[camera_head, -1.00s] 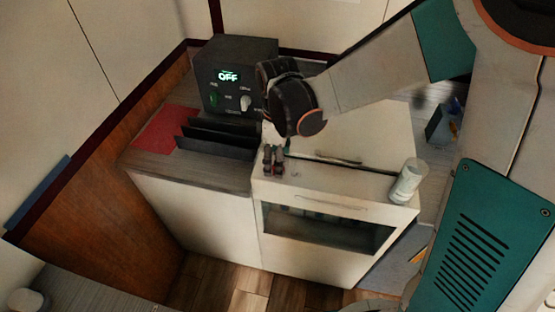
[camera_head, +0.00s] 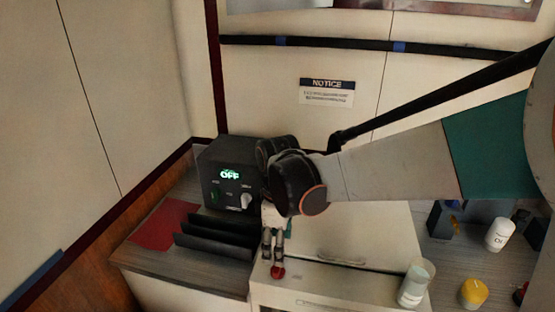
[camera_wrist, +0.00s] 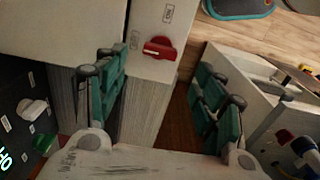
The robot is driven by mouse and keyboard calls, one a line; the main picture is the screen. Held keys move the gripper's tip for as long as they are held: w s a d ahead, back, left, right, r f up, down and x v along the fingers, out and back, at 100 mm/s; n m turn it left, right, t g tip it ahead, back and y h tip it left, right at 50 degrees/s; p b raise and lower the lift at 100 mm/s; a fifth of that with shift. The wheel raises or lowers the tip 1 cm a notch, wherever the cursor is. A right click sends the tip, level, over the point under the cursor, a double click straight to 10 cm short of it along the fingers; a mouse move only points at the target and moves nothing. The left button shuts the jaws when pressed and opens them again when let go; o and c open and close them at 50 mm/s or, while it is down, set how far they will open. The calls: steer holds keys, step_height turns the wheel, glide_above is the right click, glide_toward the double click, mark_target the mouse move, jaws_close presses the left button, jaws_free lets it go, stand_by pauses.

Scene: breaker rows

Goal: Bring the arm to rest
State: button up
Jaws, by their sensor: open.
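My gripper (camera_head: 273,261) points down over the front top of the white cabinet (camera_head: 300,288). It is open, and its two fingers (camera_wrist: 160,95) stand well apart in the wrist view with nothing between them. A red knob (camera_head: 277,272) sits on the cabinet just under the fingertips; it also shows in the wrist view (camera_wrist: 160,48), beyond the fingers and apart from them. My arm reaches in from the right, its wrist in front of the dark box's right edge.
The dark box (camera_head: 216,172) reads OFF and has a white knob and a green switch. Black upright dividers (camera_head: 212,238) and a red mat (camera_head: 165,225) lie left of my gripper. A pale cup (camera_head: 416,284), a yellow candle-like item (camera_head: 473,292) and a white bottle (camera_head: 499,234) stand right.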

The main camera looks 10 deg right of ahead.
steer(key=s+d+r+m+t, duration=0.3)
steer(key=s+d+r+m, duration=0.1)
steer(key=s+d+m, duration=0.2)
steer(key=s+d+r+m+t, duration=0.4)
steer(key=s+d+m, duration=0.3)
steer(key=d+m, duration=0.1)
steer(key=shift+s, duration=0.25)
steer(key=shift+c, duration=0.5)
